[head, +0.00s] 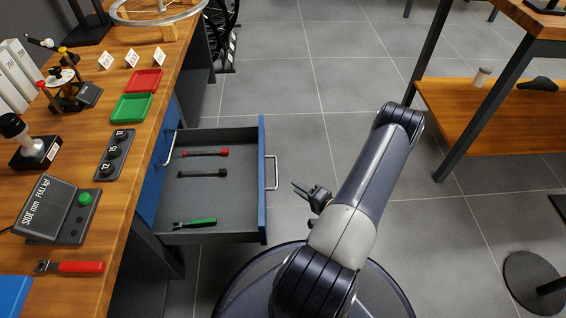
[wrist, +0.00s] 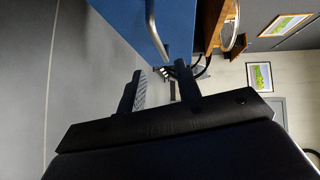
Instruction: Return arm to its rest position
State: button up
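My gripper (head: 316,193) is in the head view, above the floor just right of the open drawer, apart from the drawer's handle. In the wrist view its two fingers (wrist: 158,90) stand apart with nothing between them. My arm is folded above my base. The open drawer (head: 225,226) holds a red-handled tool (head: 206,153), a black-handled tool (head: 204,174) and a green-handled tool (head: 196,223). The blue drawer front shows in the wrist view (wrist: 130,22).
The wooden workbench (head: 120,215) at left carries a red tray (head: 144,81), a green tray (head: 132,107), a display box (head: 58,210) and a red-handled tool (head: 75,267). A second table with a shelf (head: 500,120) stands at right. Grey floor (head: 290,90) is clear behind my arm.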

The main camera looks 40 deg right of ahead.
aim_at(276, 173)
jog(key=shift+b+x, duration=1.45)
jog(key=shift+x, duration=4.05)
jog(key=shift+a+r, duration=0.1)
jog(key=shift+a, duration=0.05)
